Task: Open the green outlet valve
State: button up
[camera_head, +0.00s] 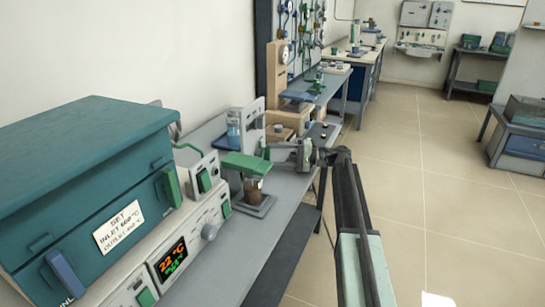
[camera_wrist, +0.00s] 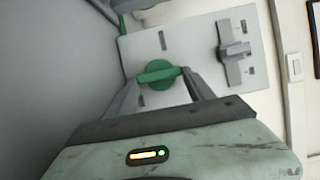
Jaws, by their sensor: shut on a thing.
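The green outlet valve (camera_wrist: 158,72) is a round green knob with a raised bar handle on a pale grey panel (camera_wrist: 190,45). In the wrist view its bar lies nearly level across the picture, tilted slightly. My gripper (camera_wrist: 160,80) has one finger on each side of the knob and is shut on it. In the head view my gripper (camera_head: 284,152) reaches in from the right to the upright panel (camera_head: 252,117). The valve is mostly hidden there, with only a bit of green showing at the fingertips.
A grey lever valve (camera_wrist: 235,51) sits beside the knob on the same panel. A green-topped stand with a brown-filled jar (camera_head: 253,189) is just in front of the gripper. A teal furnace (camera_head: 85,180) stands at left on the bench. The floor (camera_head: 440,215) at right is clear.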

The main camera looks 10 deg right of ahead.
jog(key=o, duration=1.4)
jog(key=shift+w+d, duration=0.1)
jog(key=shift+d, duration=0.1)
jog(key=shift+a, duration=0.1)
jog(key=v, duration=0.7)
jog(key=shift+d, duration=0.4)
jog(key=shift+f, duration=0.15)
